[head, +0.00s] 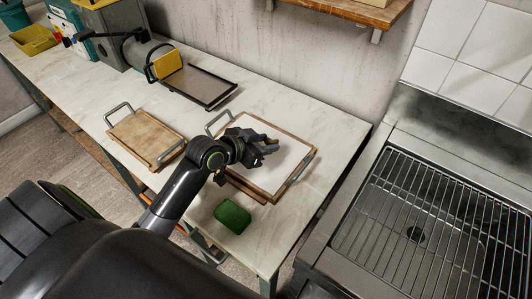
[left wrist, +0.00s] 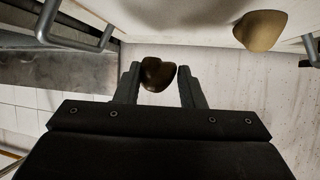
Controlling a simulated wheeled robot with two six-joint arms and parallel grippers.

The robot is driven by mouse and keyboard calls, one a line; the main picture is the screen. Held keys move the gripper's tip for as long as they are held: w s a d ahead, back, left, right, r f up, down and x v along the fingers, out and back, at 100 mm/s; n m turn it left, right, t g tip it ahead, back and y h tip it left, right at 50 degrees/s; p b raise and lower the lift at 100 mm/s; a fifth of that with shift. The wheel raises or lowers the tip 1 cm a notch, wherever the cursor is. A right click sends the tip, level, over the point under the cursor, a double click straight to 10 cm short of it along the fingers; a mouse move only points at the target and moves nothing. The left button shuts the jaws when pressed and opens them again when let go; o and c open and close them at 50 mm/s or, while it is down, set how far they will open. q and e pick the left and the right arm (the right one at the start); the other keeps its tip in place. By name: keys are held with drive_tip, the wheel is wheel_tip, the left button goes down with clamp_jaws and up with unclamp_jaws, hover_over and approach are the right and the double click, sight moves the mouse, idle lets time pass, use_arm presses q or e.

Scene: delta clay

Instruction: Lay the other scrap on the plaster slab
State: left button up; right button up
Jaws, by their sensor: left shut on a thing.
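The plaster slab (head: 293,151) is a white board with a wooden rim and metal handles on the worktop. My left gripper (head: 268,148) is over it in the head view. In the left wrist view my left gripper (left wrist: 158,88) is shut on a dark brown scrap (left wrist: 157,72), held between the two fingertips. A tan scrap (left wrist: 260,31) shows in the left wrist view on the pale slab surface, apart from the gripper. In the head view I cannot clearly make out the tan scrap near my gripper. My right gripper is not in view.
A green block (head: 232,216) lies in front of the slab. A wooden board with handles (head: 146,137) lies to the left. A machine with a dark tray (head: 199,86) stands behind. A metal basin with a wire rack (head: 425,215) is at right, below the tiled wall.

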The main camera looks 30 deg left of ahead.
sight(266, 160)
use_arm(q)
wheel_tip(266, 160, down, 4)
drive_tip(key=shift+w+d+f, duration=0.1)
drive_tip(key=shift+f, duration=0.15)
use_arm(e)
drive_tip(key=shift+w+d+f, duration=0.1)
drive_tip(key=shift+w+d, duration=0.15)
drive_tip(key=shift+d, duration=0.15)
use_arm(q)
drive_tip(key=shift+f, duration=0.2)
drive_tip(key=o, duration=1)
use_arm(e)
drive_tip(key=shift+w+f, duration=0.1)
use_arm(q)
drive_tip(key=shift+r, duration=0.1)
